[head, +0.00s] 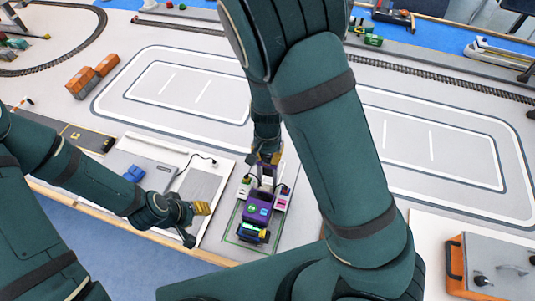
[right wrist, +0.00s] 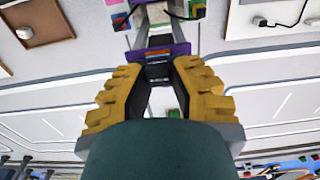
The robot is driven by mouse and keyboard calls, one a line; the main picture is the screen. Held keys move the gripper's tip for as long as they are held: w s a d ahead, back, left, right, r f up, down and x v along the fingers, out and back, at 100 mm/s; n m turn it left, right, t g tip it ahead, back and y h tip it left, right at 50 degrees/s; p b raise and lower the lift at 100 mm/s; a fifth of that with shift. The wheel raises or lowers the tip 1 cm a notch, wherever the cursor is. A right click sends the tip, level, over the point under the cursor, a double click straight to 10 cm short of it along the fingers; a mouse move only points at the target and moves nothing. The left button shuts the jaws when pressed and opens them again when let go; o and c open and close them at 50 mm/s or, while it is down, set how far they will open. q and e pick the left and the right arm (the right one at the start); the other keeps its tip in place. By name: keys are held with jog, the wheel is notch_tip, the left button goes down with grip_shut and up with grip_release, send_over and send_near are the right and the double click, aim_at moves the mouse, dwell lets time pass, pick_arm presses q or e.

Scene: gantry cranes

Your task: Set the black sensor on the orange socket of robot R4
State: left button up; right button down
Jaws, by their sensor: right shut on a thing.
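My right gripper (head: 268,159) reaches down at the far end of a purple robot (head: 257,208) on the bench. In the right wrist view its yellow-padded fingers (right wrist: 157,88) are shut on a small black block (right wrist: 158,71), which looks like the black sensor. A purple part with an orange and blue strip (right wrist: 158,52) shows just beyond the block. I cannot tell whether they touch. The orange socket is not clear, and no R4 label is readable. My left gripper (head: 200,212) is left of the purple robot; its finger gap is unclear.
Small pale modules (head: 282,198) with dark cables stand beside the purple robot. A grey panel (head: 197,192) and a blue part (head: 134,174) lie to the left. Orange-brown containers (head: 94,75) stand farther back. A grey case with orange trim (head: 490,265) is at lower right. The marked floor behind is clear.

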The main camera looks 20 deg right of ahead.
jog(key=shift+f, duration=0.2)
jog(key=c, duration=0.9)
grip_release()
jog(key=shift+o, duration=0.2)
jog(key=shift+r, duration=0.1)
notch_tip(320, 180, up, 12)
jog(key=shift+s, duration=0.1)
